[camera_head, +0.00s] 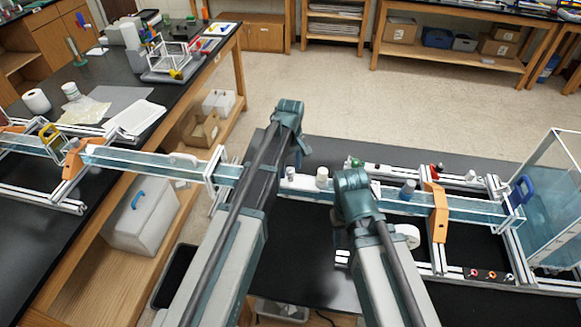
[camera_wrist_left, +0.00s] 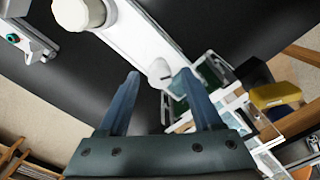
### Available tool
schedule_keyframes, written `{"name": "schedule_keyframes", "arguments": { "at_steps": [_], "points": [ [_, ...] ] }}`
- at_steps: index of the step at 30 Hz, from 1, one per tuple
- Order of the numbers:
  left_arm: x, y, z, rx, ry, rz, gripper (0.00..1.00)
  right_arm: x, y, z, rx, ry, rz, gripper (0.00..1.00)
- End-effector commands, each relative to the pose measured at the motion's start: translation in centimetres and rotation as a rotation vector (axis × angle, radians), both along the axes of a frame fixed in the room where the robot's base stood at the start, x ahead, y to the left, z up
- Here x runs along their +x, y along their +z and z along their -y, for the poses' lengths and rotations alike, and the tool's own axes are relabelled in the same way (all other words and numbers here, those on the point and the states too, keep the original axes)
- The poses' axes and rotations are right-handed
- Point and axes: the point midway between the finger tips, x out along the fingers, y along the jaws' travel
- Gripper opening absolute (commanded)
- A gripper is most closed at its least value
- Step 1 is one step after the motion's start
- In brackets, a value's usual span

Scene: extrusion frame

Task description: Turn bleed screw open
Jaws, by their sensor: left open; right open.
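In the left wrist view a small white screw-like piece (camera_wrist_left: 160,73) stands on a pale rail between the two fingertips of my left gripper (camera_wrist_left: 159,76). The fingers are open, one on each side of it, and I see no clear contact. I take it to be the bleed screw; its turn position cannot be read. In the head view a small white piece (camera_head: 290,173) on the clear channel (camera_head: 304,183) seems to be the same one. My left arm hides most of my left gripper there. My right gripper is hidden behind my right arm's teal joint.
A larger white cap (camera_head: 322,177) stands beside it on the channel and shows in the left wrist view (camera_wrist_left: 80,12). An orange clamp (camera_head: 437,212), a blue-grey cap (camera_head: 408,190) and a clear tank (camera_head: 556,205) are at right. A gap separates the left bench (camera_head: 112,222) from the dark table (camera_head: 310,262).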

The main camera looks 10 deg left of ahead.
Motion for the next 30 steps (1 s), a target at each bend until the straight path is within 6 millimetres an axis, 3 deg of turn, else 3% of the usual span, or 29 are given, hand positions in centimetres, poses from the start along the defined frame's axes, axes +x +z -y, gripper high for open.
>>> {"name": "schedule_keyframes", "arguments": {
  "at_steps": [24, 30],
  "points": [
    [0.0, 11.7, 0.0, 0.000, 0.000, 0.000, 0.67, -0.1, 11.7, 0.0, 0.000, -0.013, -0.003, 0.50],
    [0.0, 13.2, 0.0, 0.000, 0.000, 0.000, 0.67, -0.1, 13.2, 0.0, 0.002, -0.028, -0.003, 0.50]
  ]
}}
